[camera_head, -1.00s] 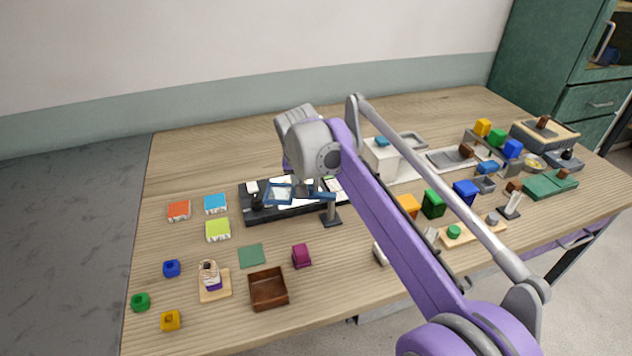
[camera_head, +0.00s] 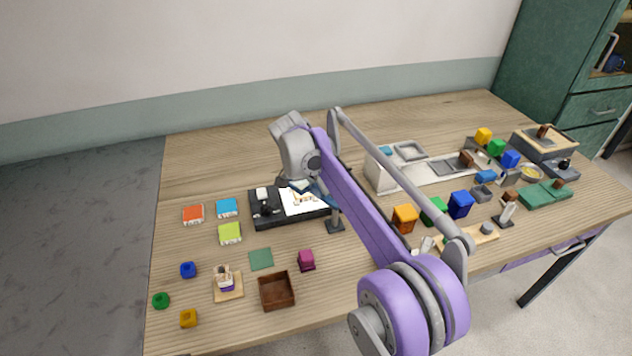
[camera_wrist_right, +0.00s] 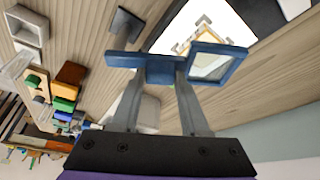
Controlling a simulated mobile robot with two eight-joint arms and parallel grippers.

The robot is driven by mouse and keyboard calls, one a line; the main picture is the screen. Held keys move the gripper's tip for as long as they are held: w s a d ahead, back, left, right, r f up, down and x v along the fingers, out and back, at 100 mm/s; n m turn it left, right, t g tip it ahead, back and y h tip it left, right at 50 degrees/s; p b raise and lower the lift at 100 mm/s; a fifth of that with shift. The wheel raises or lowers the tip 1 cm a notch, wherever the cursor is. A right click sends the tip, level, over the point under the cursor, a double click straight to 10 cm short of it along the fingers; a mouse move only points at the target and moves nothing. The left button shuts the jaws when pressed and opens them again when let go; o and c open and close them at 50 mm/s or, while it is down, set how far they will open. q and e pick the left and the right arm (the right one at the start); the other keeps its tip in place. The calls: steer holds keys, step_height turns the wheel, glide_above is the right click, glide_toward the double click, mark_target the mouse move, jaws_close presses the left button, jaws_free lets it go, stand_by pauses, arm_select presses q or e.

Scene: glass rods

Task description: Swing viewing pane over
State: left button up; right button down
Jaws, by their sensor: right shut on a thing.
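The viewing pane is a small clear plate in a blue frame. It shows in the right wrist view (camera_wrist_right: 217,66) beside my right gripper (camera_wrist_right: 160,75), which is shut on the blue bar joined to the frame. In the head view, the blue bar (camera_head: 325,194) sits at the top of a dark post (camera_head: 335,223) with a square foot. My left gripper is not in view.
Coloured cubes and trays crowd the right side. The table's back left is clear.

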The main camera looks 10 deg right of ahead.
steer(key=shift+d, duration=0.1)
stand_by(0.3)
steer(key=shift+c, duration=2)
jaws_free()
steer(key=p+v, duration=0.1)
steer(key=v, duration=1)
steer(key=shift+f, duration=0.1)
steer(key=s+d+f+n+t+y, duration=0.1)
steer(key=s+d+n, duration=0.2)
steer(key=s, duration=0.5)
steer(key=s+d+f+n+y, duration=0.1)
steer(key=s+d+n, duration=0.2)
steer(key=s, duration=0.5)
steer(key=s+d+f+n+t, duration=0.1)
steer(key=s+f+n, duration=0.1)
steer(key=s+f, duration=0.4)
steer(key=s+f+n+y+p, duration=0.1)
steer(key=s+f+n, duration=0.2)
steer(key=s+f, duration=0.4)
steer(key=s, duration=0.5)
steer(key=shift+s+d+t+y, duration=0.3)
steer(key=shift+s+d+t, duration=0.1)
